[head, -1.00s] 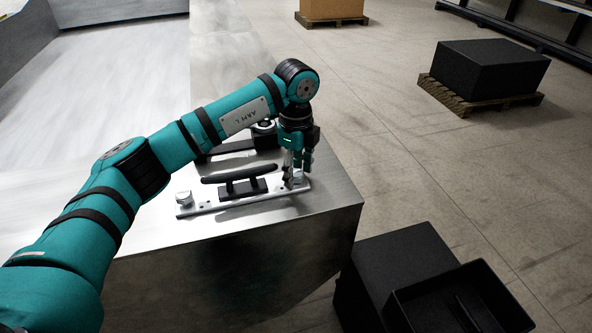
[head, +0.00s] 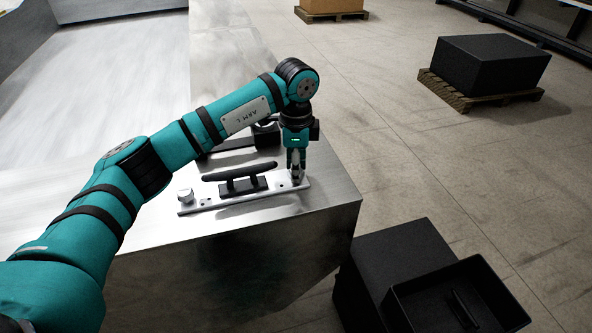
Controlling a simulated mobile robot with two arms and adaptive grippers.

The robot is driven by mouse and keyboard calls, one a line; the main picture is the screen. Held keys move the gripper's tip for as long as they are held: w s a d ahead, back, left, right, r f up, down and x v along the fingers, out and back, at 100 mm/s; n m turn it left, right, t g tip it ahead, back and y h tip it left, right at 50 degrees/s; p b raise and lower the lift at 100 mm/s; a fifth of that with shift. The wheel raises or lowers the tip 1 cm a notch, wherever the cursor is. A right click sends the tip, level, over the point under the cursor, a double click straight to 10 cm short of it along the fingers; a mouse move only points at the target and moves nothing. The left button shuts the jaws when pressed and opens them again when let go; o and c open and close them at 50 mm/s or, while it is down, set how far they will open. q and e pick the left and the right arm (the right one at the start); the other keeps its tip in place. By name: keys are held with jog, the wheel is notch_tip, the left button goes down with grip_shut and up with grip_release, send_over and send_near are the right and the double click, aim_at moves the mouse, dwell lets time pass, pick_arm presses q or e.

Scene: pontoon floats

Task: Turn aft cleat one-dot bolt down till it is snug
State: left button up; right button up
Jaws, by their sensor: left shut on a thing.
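The cleat (head: 240,178) is a black horn on a silver base plate (head: 228,203), lying near the corner of the metal deck. A silver bolt head (head: 184,195) stands at the plate's left end. My left gripper (head: 297,181) points down at the plate's right end, its fingers shut on a bolt there. The fingers hide most of that bolt, and I cannot make out dots on either one. My right gripper is not in view.
Another dark fitting (head: 265,136) sits behind my left arm on the deck (head: 330,190). The deck ends in a sharp edge just right of the cleat. Below stand a black box (head: 400,255) and an open black tray (head: 488,318).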

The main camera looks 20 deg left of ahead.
pick_arm(q)
jog(key=o, duration=0.9)
jog(key=shift+o, duration=0.2)
jog(key=shift+r, duration=0.1)
jog(key=shift+r+p, duration=1.95)
jog(key=shift+r, duration=1)
notch_tip(320, 180, up, 12)
